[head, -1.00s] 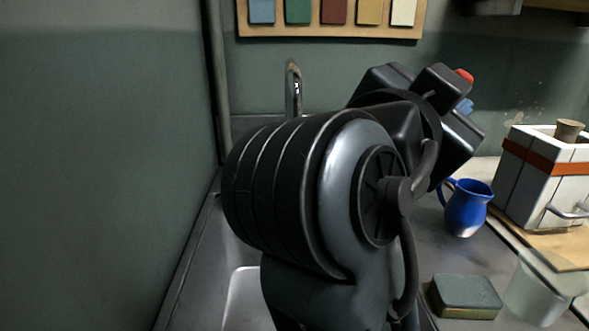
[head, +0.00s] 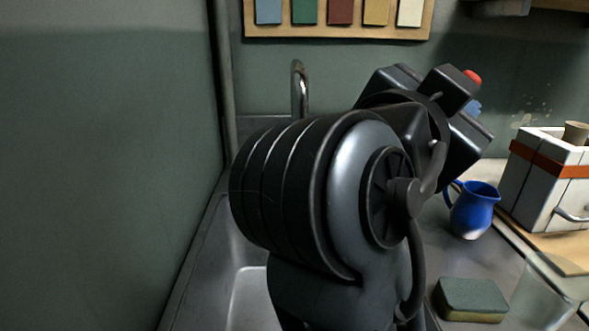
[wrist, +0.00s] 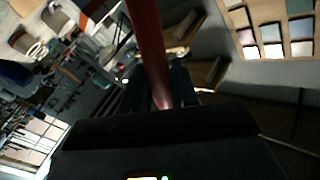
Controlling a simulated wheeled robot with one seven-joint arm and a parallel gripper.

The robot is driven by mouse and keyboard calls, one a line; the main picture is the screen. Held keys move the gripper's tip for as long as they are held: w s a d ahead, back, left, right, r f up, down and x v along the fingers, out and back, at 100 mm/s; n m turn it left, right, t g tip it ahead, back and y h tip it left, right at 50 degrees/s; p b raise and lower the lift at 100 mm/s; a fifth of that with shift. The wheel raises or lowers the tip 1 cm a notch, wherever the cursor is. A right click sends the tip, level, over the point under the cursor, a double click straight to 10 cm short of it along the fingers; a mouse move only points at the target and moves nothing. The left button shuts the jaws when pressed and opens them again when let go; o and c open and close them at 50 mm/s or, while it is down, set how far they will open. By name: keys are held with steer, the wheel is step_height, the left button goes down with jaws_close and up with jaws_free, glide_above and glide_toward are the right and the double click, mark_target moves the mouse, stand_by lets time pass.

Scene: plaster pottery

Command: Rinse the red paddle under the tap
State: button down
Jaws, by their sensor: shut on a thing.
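The red paddle (wrist: 147,40) runs up from between the fingers of my gripper (wrist: 160,88) in the wrist view, where its red shaft shows. My gripper is shut on it. In the head view only a small red end of the paddle (head: 473,76) shows past my wrist; the rest is hidden behind my arm. The curved metal tap (head: 299,85) stands at the back wall, left of my wrist. Its lower part is hidden by my arm. The paddle's red end is well to the right of the tap in the picture. I cannot see any water running.
The metal sink (head: 248,295) lies at lower left, partly behind my arm. A blue jug (head: 473,211), a green-topped sponge (head: 470,299) and a clear container (head: 540,295) stand at right. A white tiled box (head: 545,185) stands beyond. Colour samples (head: 340,12) hang on the wall.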

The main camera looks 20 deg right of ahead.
steer(key=shift+s+r, duration=0.1)
steer(key=s+r+p, duration=0.1)
steer(key=p, duration=0.1)
steer(key=s+d+r+p, duration=0.1)
steer(key=s+r+p, duration=0.1)
steer(key=shift+d, duration=0.15)
steer(key=shift+r+p, duration=0.1)
steer(key=shift+p, duration=0.25)
steer(key=p, duration=0.4)
steer(key=shift+s+d+r, duration=0.1)
steer(key=shift+s+r, duration=0.15)
steer(key=p, duration=0.3)
steer(key=shift+s+d+r, duration=0.1)
steer(key=shift+s+r, duration=0.1)
steer(key=shift+s, duration=0.1)
steer(key=shift+s+d+f+p, duration=0.1)
steer(key=shift+s+f+p, duration=0.1)
steer(key=shift+p, duration=0.45)
